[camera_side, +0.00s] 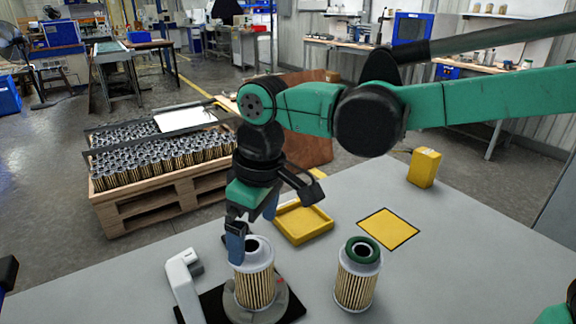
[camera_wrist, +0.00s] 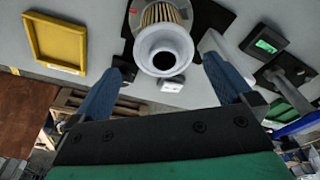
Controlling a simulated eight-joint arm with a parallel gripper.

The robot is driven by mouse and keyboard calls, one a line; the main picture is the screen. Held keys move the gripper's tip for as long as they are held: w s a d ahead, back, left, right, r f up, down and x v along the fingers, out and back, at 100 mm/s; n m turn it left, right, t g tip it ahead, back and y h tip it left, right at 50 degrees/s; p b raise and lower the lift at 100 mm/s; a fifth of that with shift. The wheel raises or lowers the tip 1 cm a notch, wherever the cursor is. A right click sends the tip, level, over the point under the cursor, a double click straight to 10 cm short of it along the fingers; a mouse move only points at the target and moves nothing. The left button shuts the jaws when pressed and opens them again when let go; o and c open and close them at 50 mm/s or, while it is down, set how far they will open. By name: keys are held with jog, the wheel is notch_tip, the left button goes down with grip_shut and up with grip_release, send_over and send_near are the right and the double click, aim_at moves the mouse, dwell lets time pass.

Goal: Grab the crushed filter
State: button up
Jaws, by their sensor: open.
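A pleated filter cartridge (camera_side: 255,288) with a pale cap and open bore stands upright on a round grey plate (camera_side: 281,301). In the wrist view this filter (camera_wrist: 163,45) shows between my two blue fingers. A second filter (camera_side: 357,280), with a dark green ring on top, stands upright on the table to the right. I cannot make out clear crushing on either one. My gripper (camera_side: 252,225) is open, pointing down at the top of the filter on the plate. In the wrist view, my gripper's (camera_wrist: 163,85) fingers are spread either side of the cap, apparently not closed on it.
A white angled device (camera_side: 184,280) stands left of the plate. A yellow tray (camera_side: 303,235), a yellow square (camera_side: 388,229) and a yellow box (camera_side: 424,167) are on the grey table (camera_side: 430,285). A wooden pallet (camera_side: 130,218) full of cartridges is behind.

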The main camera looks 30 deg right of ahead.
aim_at(251, 245)
jog(key=shift+a+f, duration=0.3)
jog(key=shift+f, duration=0.3)
jog(key=shift+w+a+f, duration=0.1)
jog(key=shift+w+f, duration=0.05)
jog(key=shift+f, duration=1)
jog(key=shift+w+f, duration=0.15)
jog(key=shift+f, duration=1)
jog(key=c, duration=1.1)
